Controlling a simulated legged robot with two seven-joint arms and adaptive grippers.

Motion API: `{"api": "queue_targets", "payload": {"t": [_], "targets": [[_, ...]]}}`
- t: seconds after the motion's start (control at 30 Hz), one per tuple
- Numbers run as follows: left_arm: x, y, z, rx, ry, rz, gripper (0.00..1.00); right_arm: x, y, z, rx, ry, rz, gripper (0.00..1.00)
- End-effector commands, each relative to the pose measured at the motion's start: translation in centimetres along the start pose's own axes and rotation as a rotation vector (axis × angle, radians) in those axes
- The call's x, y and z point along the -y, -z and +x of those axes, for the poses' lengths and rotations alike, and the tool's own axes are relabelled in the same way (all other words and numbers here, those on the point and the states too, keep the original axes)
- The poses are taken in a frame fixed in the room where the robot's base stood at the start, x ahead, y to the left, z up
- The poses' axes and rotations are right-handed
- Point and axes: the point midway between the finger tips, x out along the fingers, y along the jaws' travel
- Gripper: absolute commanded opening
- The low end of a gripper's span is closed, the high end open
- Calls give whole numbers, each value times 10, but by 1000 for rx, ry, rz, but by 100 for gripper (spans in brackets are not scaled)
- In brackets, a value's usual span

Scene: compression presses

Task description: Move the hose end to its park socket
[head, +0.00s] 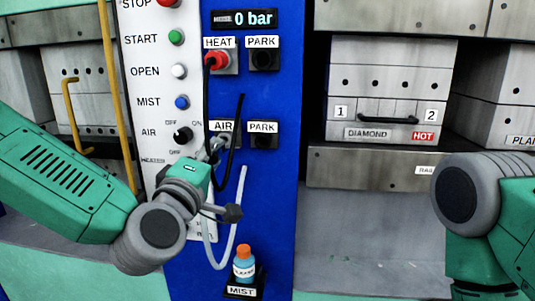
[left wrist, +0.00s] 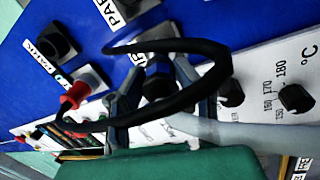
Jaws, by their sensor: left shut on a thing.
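My left gripper (head: 214,152) is at the AIR socket (head: 233,140) on the blue panel, shut on the hose end. The left wrist view shows its fingers (left wrist: 157,90) on both sides of the dark hose end (left wrist: 158,78). A pale hose (head: 241,195) hangs in a loop below the gripper. I cannot tell whether the hose end is still seated in the AIR socket. The lower PARK socket (head: 264,141), right of AIR, is empty. Only my right arm's link shows at the right; its gripper is out of view.
A red plug (head: 216,61) sits in the HEAT socket, and its black cable (head: 238,130) loops close to my left gripper. The upper PARK socket (head: 264,58) is empty. A blue bottle (head: 244,265) stands below at MIST. Knobs and buttons line the white panel (head: 150,100).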

Motion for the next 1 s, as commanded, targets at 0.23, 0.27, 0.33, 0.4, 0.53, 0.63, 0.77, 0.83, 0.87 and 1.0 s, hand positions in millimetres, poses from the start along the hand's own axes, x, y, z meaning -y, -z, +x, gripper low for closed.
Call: {"api": "queue_targets", "payload": {"t": [0.23,0.27,0.33,0.4,0.53,0.63,0.77,0.83,0.87,1.0], "targets": [[-1,0,-1,0,-1,0,0,0,0,0,0,0,0,40],[-1,0,-2,0,-1,0,0,0,0,0,0,0,0,40],[-1,0,-5,1,-1,0,0,0,0,1,0,0,0,40],[-2,-1,-9,1,-1,0,0,0,0,2,0,0,0,40],[-3,-1,-17,1,-1,0,0,0,0,3,0,0,0,40],[-4,-1,-23,1,-2,0,0,0,0,4,0,0,0,40],[-6,-1,-31,0,-1,0,0,0,0,5,0,0,0,40],[-6,-2,-34,1,0,-1,0,0,0,6,0,0,0,40],[-6,-2,-36,1,0,-1,0,0,0,6,0,0,0,40],[-7,-1,-39,-1,-1,-1,0,0,0,6,0,0,0,40]]}}
